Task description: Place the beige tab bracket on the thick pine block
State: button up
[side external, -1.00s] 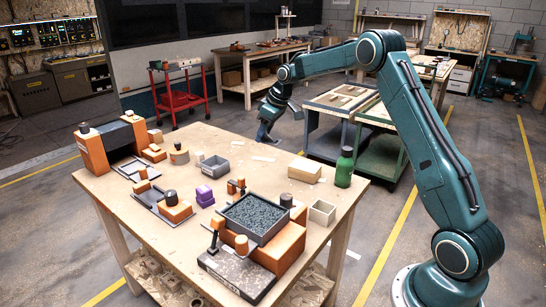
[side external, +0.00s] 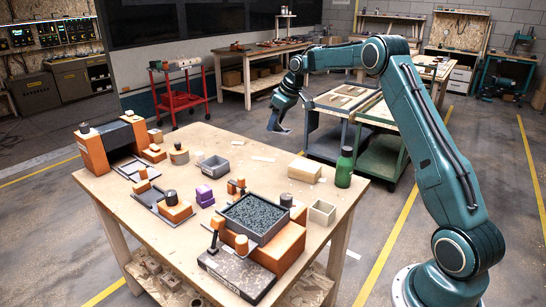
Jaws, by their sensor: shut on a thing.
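The thick pine block (side external: 304,171) is a pale wooden block near the right rear of the workbench, left of a green bottle. Its top looks bare. My gripper (side external: 278,126) points down beyond the bench's far edge, up and to the left of the block in the picture and apart from it. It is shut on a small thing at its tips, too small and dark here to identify. I cannot make out the beige tab bracket for certain anywhere.
The green bottle (side external: 344,167) stands close right of the block. A grey tray (side external: 215,168), a gravel-filled bin (side external: 254,217) and an open pale box (side external: 322,212) stand around. Flat pale pieces lie beside the block. Carts (side external: 380,155) stand beyond the bench.

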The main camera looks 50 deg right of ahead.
jog(key=s+d+r+m, duration=0.1)
jog(key=s+d+r, duration=0.1)
jog(key=d, duration=0.4)
jog(key=s+d+r+m, duration=0.1)
jog(key=s+d+r, duration=0.1)
jog(key=d, duration=0.3)
send_over(297, 162)
jog(key=s, duration=0.2)
jog(key=shift+h, duration=0.4)
jog(key=f, duration=1.6)
jog(key=shift+w+a+f, duration=0.15)
jog(key=shift+w, duration=0.05)
jog(key=shift+f, duration=0.1)
jog(key=shift+f, duration=2.05)
jog(key=o, duration=1)
jog(key=shift+f, duration=0.1)
